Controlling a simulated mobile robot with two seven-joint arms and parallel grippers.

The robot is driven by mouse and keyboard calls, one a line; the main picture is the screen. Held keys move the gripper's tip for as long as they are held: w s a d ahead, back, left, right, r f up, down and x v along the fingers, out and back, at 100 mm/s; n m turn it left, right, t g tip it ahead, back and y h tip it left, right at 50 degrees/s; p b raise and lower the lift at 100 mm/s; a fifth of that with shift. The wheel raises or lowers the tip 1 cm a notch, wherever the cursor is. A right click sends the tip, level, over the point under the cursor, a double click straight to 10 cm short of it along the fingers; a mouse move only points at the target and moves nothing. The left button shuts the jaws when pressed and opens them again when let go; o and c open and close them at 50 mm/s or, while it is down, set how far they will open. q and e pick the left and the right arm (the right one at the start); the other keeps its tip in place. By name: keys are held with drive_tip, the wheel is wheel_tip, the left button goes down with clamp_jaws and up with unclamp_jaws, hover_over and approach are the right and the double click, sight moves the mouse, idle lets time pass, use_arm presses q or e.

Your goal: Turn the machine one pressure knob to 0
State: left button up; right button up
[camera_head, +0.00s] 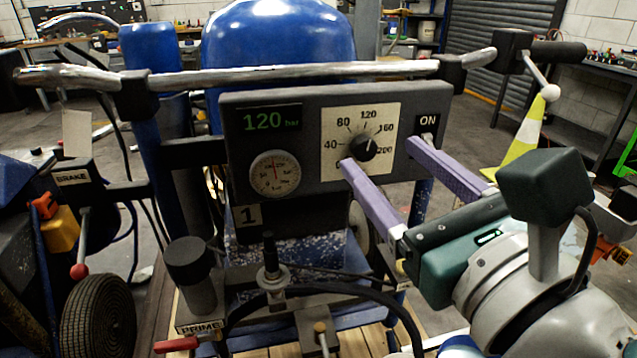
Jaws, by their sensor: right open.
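The machine's dark control panel (310,174) faces me, with a plate marked 1 (248,215) below it. The black pressure knob (364,147) sits on a white dial plate (338,168) marked 40 to 200, and its pointer is turned to the upper right, between 120 and 160. A green display (270,119) reads 120 bar. My right gripper (378,150) is open, its two purple fingers reaching the panel from the right. One fingertip is low and left of the knob, the other right of it below the ON label. I cannot tell whether either touches. My left gripper is not in view.
A chrome handlebar (290,74) runs across above the panel. A round gauge (275,174) is left of the dial. A brake lever (82,240), a PRIME valve (195,285) and hoses crowd the front. A yellow cone (520,140) stands at right behind my arm.

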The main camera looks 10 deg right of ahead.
sight(366, 151)
wheel_tip(366, 151, down, 5)
drive_tip(key=w+d+m+h+b, duration=0.1)
drive_tip(key=d+m+h+b, duration=0.1)
drive_tip(key=m, duration=0.2)
drive_tip(key=w, duration=0.8)
drive_tip(key=shift+d+r, duration=0.1)
drive_tip(key=shift+r, duration=0.05)
drive_tip(key=shift+w, duration=0.8)
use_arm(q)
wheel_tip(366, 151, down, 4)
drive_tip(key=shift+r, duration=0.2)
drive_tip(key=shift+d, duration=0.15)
use_arm(e)
clamp_jaws()
